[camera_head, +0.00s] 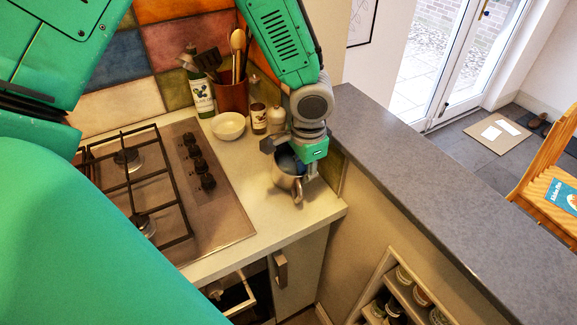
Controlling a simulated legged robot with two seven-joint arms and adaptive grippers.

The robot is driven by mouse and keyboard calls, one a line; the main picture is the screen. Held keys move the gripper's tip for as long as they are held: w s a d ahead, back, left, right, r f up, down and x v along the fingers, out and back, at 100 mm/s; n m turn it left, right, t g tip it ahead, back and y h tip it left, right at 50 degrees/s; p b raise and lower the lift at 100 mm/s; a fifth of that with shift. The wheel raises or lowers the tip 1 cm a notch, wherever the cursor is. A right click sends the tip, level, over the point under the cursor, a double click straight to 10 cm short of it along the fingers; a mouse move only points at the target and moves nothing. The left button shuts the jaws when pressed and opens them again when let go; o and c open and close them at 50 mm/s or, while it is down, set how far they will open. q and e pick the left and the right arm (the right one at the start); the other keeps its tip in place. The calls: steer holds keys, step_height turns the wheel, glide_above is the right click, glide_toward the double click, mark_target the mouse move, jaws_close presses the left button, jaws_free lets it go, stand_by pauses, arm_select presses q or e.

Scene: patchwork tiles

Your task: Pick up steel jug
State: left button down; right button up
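The steel jug (285,180) stands upright on the light countertop near its front right corner, with its handle towards the front. My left gripper (290,160) is directly above it, pointing down. Its fingers are spread apart, one at the left of the jug's rim and one at the right. The gripper's palm and the fingers hide part of the rim. I cannot tell whether the fingers touch the jug. My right gripper is not in view.
A white bowl (228,126), bottle (203,98), small jar (258,118) and brown utensil pot (232,95) stand behind the jug. A gas hob (185,205) lies to the left. A raised grey ledge (420,175) runs along the right.

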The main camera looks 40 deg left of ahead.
arm_select(q)
steer(key=shift+s+a+f, duration=0.5)
steer(key=shift+a, duration=0.1)
steer(key=shift+w+d, duration=0.2)
steer(key=shift+d, duration=0.6)
steer(key=shift+d+r, duration=0.15)
steer(key=shift+d, duration=0.15)
steer(key=shift+a, duration=0.4)
steer(key=shift+d, duration=0.1)
